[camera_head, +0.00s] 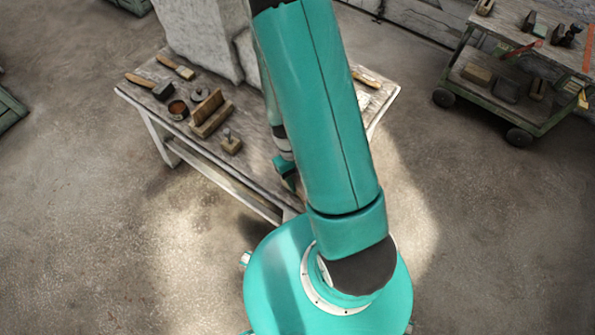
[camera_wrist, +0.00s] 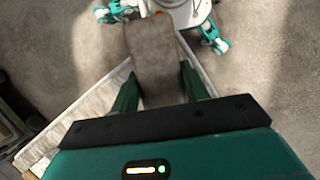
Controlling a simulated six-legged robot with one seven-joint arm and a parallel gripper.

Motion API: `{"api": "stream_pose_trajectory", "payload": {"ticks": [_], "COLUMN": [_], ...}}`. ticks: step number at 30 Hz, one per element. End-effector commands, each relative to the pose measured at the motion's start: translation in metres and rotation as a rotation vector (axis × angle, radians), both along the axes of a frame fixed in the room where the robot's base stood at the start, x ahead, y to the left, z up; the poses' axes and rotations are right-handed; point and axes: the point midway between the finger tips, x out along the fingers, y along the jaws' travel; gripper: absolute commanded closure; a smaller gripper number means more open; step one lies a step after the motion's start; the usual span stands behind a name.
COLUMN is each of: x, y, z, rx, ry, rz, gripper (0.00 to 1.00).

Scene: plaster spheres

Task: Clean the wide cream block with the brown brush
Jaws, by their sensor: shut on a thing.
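A large pale block (camera_head: 198,38) stands at the back of the wooden bench (camera_head: 135,92), with a lower pale piece (camera_head: 246,56) beside it, partly behind my arm. Which of them is the wide cream block is unclear. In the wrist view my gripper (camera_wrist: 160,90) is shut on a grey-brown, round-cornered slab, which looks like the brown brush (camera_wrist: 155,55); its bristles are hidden. In the head view my gripper (camera_head: 288,174) is at the bench's front edge, largely hidden by my arm, and the brush cannot be made out there.
On the bench's left lie brushes (camera_head: 178,67), a small round tin (camera_head: 178,108), a wooden piece with an upright slat (camera_head: 208,110) and a small knobbed block (camera_head: 231,143). A wheeled cart (camera_head: 470,92) with tools stands at the upper right. The floor between is clear.

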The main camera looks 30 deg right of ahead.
Motion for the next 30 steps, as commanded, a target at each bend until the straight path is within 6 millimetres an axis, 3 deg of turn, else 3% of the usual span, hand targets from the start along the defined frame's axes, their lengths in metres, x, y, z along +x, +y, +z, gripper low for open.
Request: {"api": "stream_pose_trajectory", "payload": {"ticks": [10, 20, 30], "x": [0.001, 0.022, 0.022], "y": [0.000, 0.000, 0.000], "z": [0.001, 0.014, 0.014], "rx": [0.000, 0.000, 0.000], "ry": [-0.002, -0.003, -0.001], "rz": [0.000, -0.001, -0.001], "gripper": [0.73, 0.73, 0.73]}}
